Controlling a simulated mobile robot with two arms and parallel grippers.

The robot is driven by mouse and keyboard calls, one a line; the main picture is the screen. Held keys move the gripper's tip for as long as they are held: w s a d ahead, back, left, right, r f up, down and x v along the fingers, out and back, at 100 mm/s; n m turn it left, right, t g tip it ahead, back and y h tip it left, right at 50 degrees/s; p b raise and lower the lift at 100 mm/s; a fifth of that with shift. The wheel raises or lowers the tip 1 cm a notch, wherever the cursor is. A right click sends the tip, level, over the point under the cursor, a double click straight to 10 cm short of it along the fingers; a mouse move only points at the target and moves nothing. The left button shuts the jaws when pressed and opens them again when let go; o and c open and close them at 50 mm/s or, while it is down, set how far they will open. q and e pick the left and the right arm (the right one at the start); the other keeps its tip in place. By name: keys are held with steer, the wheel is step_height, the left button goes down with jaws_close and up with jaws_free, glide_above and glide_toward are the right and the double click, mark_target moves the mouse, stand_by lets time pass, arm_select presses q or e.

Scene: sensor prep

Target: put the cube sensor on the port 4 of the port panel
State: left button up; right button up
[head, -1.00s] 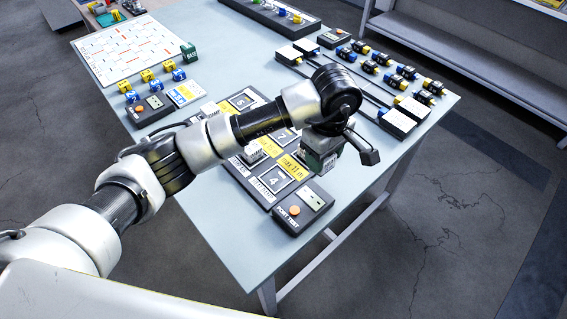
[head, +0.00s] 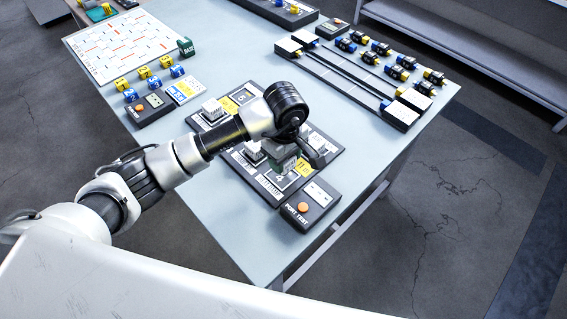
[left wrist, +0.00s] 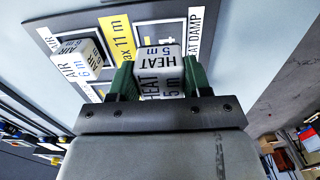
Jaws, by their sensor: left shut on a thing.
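My left gripper (head: 284,164) hangs over the near right part of the port panel (head: 237,166). In the left wrist view its green fingers (left wrist: 160,82) are shut on a pale cube sensor (left wrist: 160,59) marked HEAT 5 m. A framed port shows just behind that cube. Port 4 (head: 280,181) shows in part, just below the gripper. I cannot tell whether the cube touches the panel. Another cube sensor (left wrist: 78,60), marked AIR 6 m, sits on the panel. My right gripper is not in view.
White cubes (head: 213,109) (head: 253,151) stand on the panel's left side. A port test box (head: 309,205) adjoins its near right edge. Yellow and blue cubes (head: 145,73) stand at the left, near a green block (head: 186,46). Long rails (head: 345,72) lie at the back right.

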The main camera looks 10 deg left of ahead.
arm_select(q)
steer(key=shift+a+f, duration=0.2)
steer(key=shift+f, duration=0.05)
step_height(320, 180, down, 3)
steer(key=shift+f+p, duration=0.15)
steer(key=shift+p, duration=0.25)
steer(key=shift+f, duration=0.2)
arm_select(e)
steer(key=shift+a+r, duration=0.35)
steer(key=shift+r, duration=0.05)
arm_select(q)
steer(key=shift+f, duration=0.25)
steer(key=o, duration=0.9)
steer(key=shift+r, duration=0.1)
steer(key=shift+o, duration=0.2)
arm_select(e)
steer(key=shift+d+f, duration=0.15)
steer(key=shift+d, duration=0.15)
arm_select(q)
steer(key=shift+r, duration=0.1)
